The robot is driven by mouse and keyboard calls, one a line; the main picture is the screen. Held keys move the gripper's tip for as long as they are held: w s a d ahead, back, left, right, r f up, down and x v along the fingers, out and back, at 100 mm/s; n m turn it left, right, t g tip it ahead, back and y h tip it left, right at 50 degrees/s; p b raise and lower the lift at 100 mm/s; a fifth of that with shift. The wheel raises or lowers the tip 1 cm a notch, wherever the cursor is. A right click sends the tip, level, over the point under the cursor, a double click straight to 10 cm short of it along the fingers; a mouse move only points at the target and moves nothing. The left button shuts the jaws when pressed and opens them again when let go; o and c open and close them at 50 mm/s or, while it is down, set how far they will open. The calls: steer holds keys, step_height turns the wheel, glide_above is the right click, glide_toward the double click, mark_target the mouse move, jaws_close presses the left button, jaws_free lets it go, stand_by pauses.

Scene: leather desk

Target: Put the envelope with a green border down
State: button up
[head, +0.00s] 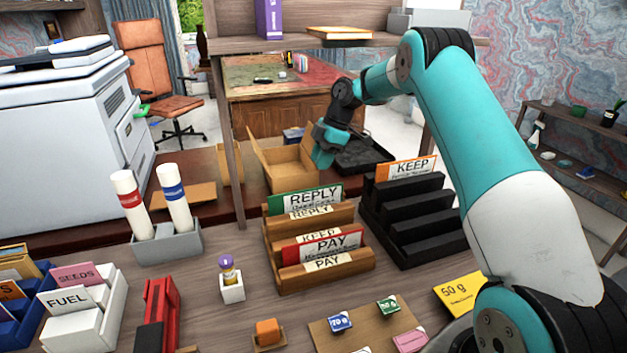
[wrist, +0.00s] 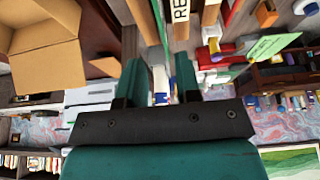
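The envelope with a green border (head: 333,191), lettered REPLY, stands upright in the rear slot of a wooden stepped rack (head: 345,268). A slot label in front of it also reads REPLY. In the wrist view a thin green-and-white edge (wrist: 161,22), apparently this envelope, lies ahead of the gap between the fingers. My gripper (head: 322,160) is above and behind the envelope, seemingly apart from it. In the wrist view its two fingers (wrist: 160,85) are spread with a gap between them, and I see nothing clamped there.
A red PAY envelope (head: 322,246) stands in a lower slot of the wooden rack. A black stepped rack (head: 420,225) with an orange KEEP envelope (head: 406,168) is to the right. An open cardboard box (head: 278,160) and a black tray (head: 362,155) lie behind, near my gripper.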

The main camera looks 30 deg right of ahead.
steer(key=shift+v, duration=1.55)
